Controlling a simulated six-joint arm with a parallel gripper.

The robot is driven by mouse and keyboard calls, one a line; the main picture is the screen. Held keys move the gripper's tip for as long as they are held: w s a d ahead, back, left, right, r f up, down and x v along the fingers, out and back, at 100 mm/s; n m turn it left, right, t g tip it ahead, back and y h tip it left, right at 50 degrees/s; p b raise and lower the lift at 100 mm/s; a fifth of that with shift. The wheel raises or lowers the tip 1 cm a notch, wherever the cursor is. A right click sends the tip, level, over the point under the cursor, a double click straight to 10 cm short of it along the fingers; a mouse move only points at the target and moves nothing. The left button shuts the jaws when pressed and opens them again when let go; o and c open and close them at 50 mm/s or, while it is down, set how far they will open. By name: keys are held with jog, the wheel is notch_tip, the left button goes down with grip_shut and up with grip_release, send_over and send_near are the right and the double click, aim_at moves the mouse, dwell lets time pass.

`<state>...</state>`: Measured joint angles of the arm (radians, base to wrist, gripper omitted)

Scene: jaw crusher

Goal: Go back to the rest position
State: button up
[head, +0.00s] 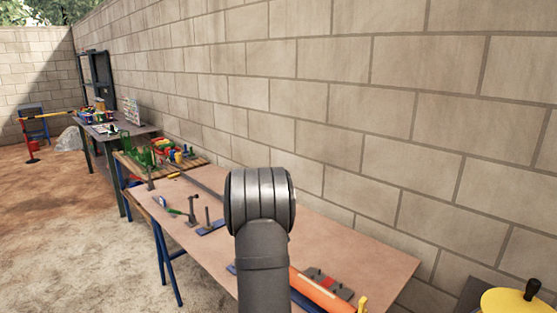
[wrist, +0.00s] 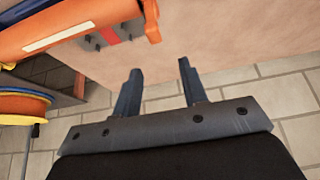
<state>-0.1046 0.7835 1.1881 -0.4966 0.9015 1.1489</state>
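My gripper (wrist: 160,66) shows in the wrist view with its two dark fingers apart and nothing between them. Past the fingertips lie the edge of a tan tabletop (wrist: 210,40) and a block wall. In the head view my own dark arm stands in the lower middle, in front of the bench (head: 365,252). The gripper itself cannot be made out there. No rest position is marked in either view.
A long orange tool (head: 318,291) lies on the bench's near right part; it also shows in the wrist view (wrist: 60,28). A grey plate (head: 328,282) is beside it. Small tools stand at the bench's far left. A yellow round object (head: 515,303) is at lower right. The block wall (head: 330,110) runs behind.

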jog(key=shift+r, duration=1)
